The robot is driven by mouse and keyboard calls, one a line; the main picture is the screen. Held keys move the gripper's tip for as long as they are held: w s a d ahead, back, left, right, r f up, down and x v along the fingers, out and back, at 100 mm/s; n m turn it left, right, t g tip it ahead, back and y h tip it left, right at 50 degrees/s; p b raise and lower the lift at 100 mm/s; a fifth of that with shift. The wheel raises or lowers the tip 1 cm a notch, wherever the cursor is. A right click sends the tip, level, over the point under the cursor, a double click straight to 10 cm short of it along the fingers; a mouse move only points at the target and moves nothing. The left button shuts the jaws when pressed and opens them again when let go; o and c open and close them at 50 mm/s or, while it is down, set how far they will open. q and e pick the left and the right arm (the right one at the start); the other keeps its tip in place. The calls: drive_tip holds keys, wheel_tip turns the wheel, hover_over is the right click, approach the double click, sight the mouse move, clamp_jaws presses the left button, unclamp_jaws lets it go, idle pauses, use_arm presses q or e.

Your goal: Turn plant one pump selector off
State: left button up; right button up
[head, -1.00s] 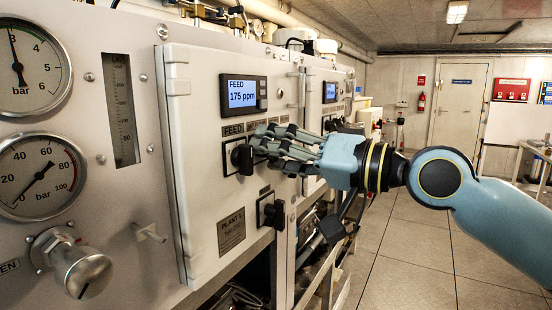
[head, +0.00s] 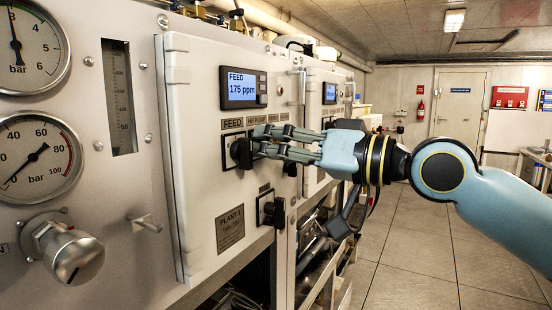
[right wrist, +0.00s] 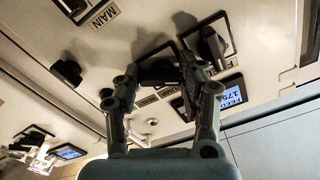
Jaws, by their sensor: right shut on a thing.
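The plant one panel (head: 203,205) carries a FEED selector (head: 240,152), a black knob, and a label reading HP PUMP to its right. My right gripper (head: 262,142) is at the panel under that label, its fingers covering most of the pump selector in the head view. In the right wrist view, the fingers (right wrist: 170,72) close around the dark pump selector beside the PUMP label. The FEED knob (right wrist: 213,45) stands just right of them, apart from the grip. The pump selector's pointer direction is hidden. My left gripper is not in view.
A FEED display (head: 242,89) reading 175 ppm sits above the knobs. A black switch (head: 270,209) is below them. Gauges (head: 36,160) and a round valve knob (head: 72,255) are at left. A second panel (head: 325,110) stands beyond. The floor (head: 420,245) at right is clear.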

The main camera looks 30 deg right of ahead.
drive_tip(key=o, duration=0.9)
